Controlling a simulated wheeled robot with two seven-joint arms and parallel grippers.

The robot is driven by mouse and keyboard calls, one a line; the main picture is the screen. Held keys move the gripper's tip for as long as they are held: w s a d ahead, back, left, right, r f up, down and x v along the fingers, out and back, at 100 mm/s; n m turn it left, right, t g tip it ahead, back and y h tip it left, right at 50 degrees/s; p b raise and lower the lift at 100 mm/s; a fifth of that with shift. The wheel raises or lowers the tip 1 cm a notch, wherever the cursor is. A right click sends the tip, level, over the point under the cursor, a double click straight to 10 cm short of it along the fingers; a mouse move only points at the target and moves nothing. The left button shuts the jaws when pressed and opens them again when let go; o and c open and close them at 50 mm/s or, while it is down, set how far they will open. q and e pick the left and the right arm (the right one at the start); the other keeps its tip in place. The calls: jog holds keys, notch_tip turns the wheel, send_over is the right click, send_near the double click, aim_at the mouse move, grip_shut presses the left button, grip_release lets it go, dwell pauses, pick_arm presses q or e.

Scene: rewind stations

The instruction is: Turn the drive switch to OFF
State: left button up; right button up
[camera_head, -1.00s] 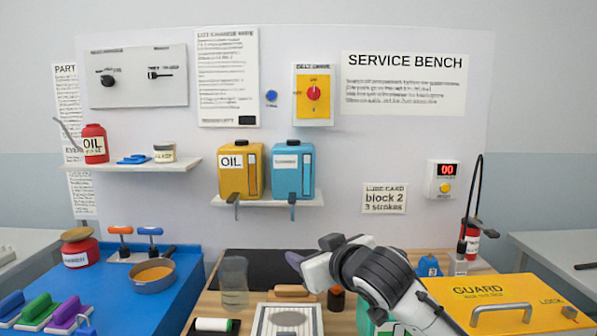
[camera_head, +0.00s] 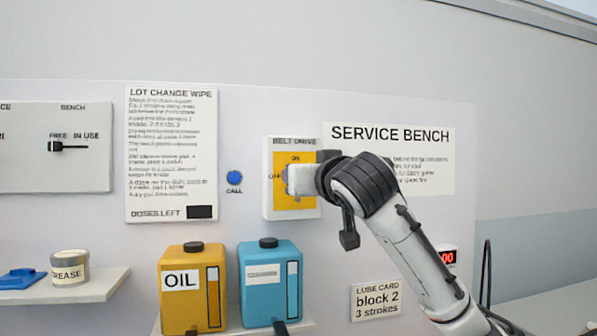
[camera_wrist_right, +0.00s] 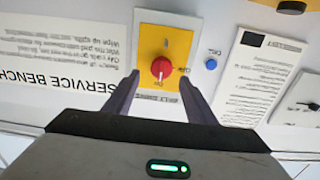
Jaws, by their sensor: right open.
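The belt drive switch box (camera_head: 266,190) has a yellow plate (camera_head: 282,165) with ON at the top and OFF at the left. Its red knob (camera_wrist_right: 161,67) shows in the right wrist view, where the picture is upside down; its pale mark points toward the box's top label, ON. My right gripper (camera_head: 292,181) is in front of the plate and hides the knob in the head view. In the wrist view the open fingers (camera_wrist_right: 160,78) lie on either side of the knob; I cannot tell whether they touch it. My left gripper is not in view.
A blue CALL button (camera_head: 234,177) and a lot change notice (camera_head: 171,155) are left of the box. A yellow oil can (camera_head: 192,300) and a blue can (camera_head: 270,300) stand on a shelf below. The SERVICE BENCH sign (camera_head: 390,135) is partly behind my arm.

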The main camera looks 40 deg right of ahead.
jog(key=shift+p+x, duration=0.4)
jog(key=shift+x, duration=1.95)
jog(key=shift+a, duration=0.1)
jog(key=c, duration=1.1)
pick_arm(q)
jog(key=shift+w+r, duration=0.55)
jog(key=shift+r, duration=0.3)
pick_arm(e)
jog(key=shift+o, duration=0.3)
